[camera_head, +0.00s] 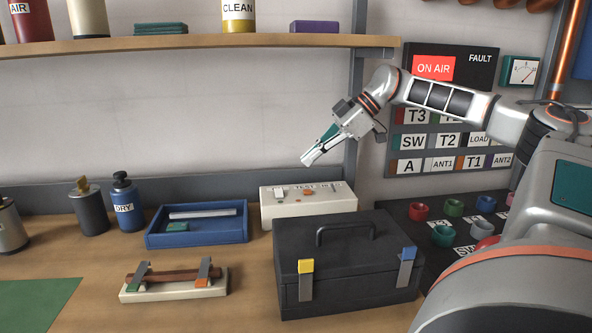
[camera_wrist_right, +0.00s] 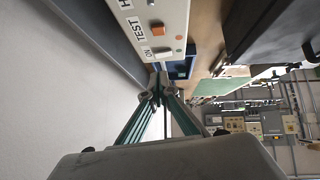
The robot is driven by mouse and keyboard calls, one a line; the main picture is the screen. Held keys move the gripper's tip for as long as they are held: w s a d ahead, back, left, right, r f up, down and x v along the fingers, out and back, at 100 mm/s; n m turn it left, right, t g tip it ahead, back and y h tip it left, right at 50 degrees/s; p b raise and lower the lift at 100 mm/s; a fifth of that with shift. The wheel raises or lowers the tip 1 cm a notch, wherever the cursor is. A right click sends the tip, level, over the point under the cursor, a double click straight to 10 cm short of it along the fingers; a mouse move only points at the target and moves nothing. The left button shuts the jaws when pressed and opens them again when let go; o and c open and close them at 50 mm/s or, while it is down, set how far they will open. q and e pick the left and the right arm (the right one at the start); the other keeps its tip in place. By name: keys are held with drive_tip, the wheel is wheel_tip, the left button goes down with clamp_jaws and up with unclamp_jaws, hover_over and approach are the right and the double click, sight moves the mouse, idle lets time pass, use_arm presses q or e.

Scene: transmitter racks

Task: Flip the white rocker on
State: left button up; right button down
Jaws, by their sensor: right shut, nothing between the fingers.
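The white rocker (camera_head: 280,192) sits on top of the white switch box (camera_head: 310,209), near its left end. An orange button (camera_head: 307,192) is to its right. In the right wrist view the rocker (camera_wrist_right: 162,52) is beside the "ON" label, with the orange button (camera_wrist_right: 157,28) by "TEST". My right gripper (camera_head: 306,160) is shut and empty, above the box and apart from it, fingers pointing down-left. Its fingertips show in the right wrist view (camera_wrist_right: 157,84). I cannot tell the rocker's tilt. My left gripper is not in view.
A black toolbox (camera_head: 345,262) stands in front of the box. A blue tray (camera_head: 198,236) is to the left, with a white fixture (camera_head: 174,290) nearer. A shelf (camera_head: 200,49) hangs above. The wall is behind; the air just above the box is clear.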

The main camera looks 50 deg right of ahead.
sight(278, 190)
drive_tip(key=b+x, duration=0.2)
drive_tip(key=x, duration=0.6)
drive_tip(key=shift+w+f+b, duration=0.1)
drive_tip(key=shift+f+b, duration=0.3)
drive_tip(key=shift+w+a+f, duration=0.15)
drive_tip(key=shift+w+a, duration=0.1)
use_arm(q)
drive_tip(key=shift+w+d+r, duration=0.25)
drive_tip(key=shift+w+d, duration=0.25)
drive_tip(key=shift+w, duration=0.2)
use_arm(e)
drive_tip(key=shift+w+d+f+g+b, duration=0.1)
drive_tip(key=shift+f+g+b, duration=0.1)
drive_tip(key=shift+f+b, duration=0.3)
drive_tip(key=shift+w+d+f+g+b, duration=0.1)
drive_tip(key=shift+f+g+b, duration=0.1)
drive_tip(key=shift+f+b, duration=0.3)
drive_tip(key=shift+r+m+y, duration=0.3)
drive_tip(key=shift+r, duration=0.05)
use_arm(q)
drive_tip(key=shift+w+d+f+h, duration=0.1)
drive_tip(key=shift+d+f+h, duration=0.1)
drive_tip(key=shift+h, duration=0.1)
use_arm(e)
drive_tip(key=shift+s+a+r, duration=0.1)
drive_tip(key=shift+r, duration=0.05)
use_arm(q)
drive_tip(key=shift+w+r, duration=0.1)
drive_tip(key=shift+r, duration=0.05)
